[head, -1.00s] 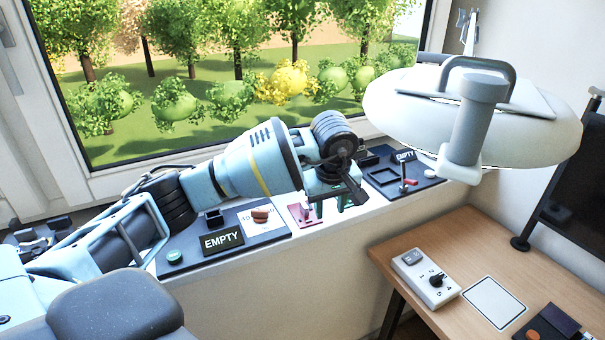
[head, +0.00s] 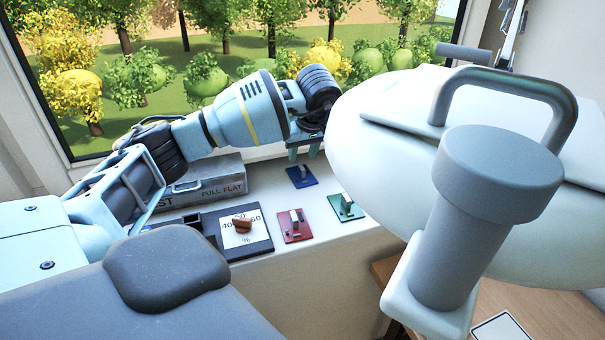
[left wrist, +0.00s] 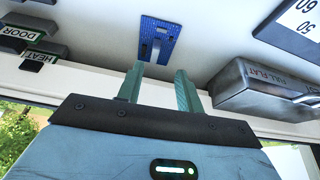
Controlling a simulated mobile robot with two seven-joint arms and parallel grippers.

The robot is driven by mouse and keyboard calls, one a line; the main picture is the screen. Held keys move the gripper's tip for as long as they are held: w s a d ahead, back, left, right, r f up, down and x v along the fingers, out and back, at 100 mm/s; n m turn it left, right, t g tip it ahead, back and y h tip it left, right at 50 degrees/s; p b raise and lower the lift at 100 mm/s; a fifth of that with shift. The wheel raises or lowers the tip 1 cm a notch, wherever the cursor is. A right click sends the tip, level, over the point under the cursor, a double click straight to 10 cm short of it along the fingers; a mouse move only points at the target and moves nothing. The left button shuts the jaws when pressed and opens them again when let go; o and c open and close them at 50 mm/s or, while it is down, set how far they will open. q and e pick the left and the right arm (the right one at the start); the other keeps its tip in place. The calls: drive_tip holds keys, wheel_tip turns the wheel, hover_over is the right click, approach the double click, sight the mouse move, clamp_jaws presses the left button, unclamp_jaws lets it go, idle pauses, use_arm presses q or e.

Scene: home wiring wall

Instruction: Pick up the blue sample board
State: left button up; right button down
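The blue sample board (head: 301,177) lies flat on the white window sill, a small plate with a pale upright handle. In the left wrist view the blue sample board (left wrist: 160,38) is beyond the fingertips, with its handle pointing toward the gap between them. My left gripper (head: 305,150) is above and just behind the board in the head view. Its two green fingers (left wrist: 160,80) are apart with nothing between them, and no contact with the board shows. My right gripper is not seen.
A red board (head: 294,226) and a green board (head: 345,208) lie nearby on the sill. A large white lamp-like body (head: 400,150) fills the right.

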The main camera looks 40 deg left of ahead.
sight(302, 168)
use_arm(q)
drive_tip(key=shift+x, duration=0.95)
drive_tip(key=shift+w+x, duration=0.2)
drive_tip(key=shift+x, duration=1.05)
drive_tip(key=shift+w+x, duration=0.15)
drive_tip(key=shift+x, duration=1.1)
drive_tip(key=shift+d, duration=0.15)
drive_tip(key=shift+c, duration=0.5)
clamp_jaws()
